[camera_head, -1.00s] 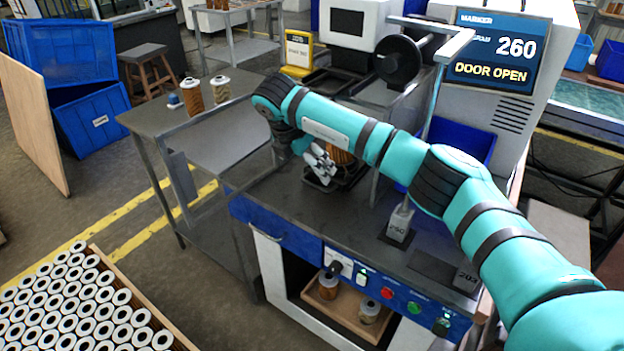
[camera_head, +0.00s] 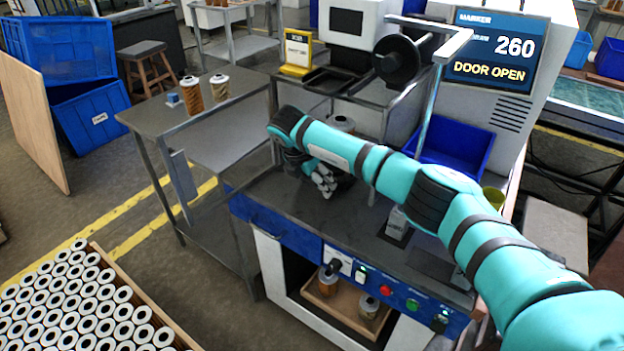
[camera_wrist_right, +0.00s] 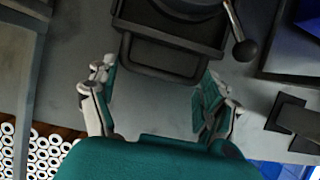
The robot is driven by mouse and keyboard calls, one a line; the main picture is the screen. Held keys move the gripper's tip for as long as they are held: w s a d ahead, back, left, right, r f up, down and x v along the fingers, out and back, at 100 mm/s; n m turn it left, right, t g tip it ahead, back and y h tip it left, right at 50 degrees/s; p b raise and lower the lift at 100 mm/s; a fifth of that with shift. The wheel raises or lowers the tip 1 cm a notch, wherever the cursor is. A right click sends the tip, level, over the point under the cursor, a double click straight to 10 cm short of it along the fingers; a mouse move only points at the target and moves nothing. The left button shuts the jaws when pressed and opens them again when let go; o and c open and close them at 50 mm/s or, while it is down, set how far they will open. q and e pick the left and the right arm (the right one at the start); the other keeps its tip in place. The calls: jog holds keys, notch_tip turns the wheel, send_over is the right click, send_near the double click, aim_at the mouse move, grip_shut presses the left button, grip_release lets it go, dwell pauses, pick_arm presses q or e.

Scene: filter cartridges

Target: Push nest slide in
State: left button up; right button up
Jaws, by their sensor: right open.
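The nest slide (camera_wrist_right: 178,42) shows in the right wrist view as a dark tray with a front handle bar, at the top middle. In the head view the slide is mostly hidden behind my right arm. The pale top of a cartridge (camera_head: 341,123) shows just above the arm there; its body is hidden. My right gripper (camera_head: 324,183) is low over the machine's dark worktop. In the wrist view the right gripper (camera_wrist_right: 157,95) is open and empty, its fingers spread to either side of the handle end. I cannot tell whether it touches the slide. My left gripper is out of view.
The marker screen (camera_head: 494,50) reads 260 and DOOR OPEN. A black-knobbed lever (camera_wrist_right: 243,46) stands right of the slide. A blue bin (camera_head: 455,148) is behind my arm. Two cartridges stand on the left side table (camera_head: 160,118). A crate of cartridges (camera_head: 125,262) is front left.

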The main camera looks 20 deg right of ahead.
jog(key=shift+s+r, duration=0.1)
jog(key=c, duration=0.9)
jog(key=shift+s+f, duration=0.15)
jog(key=shift+f, duration=0.05)
grip_shut()
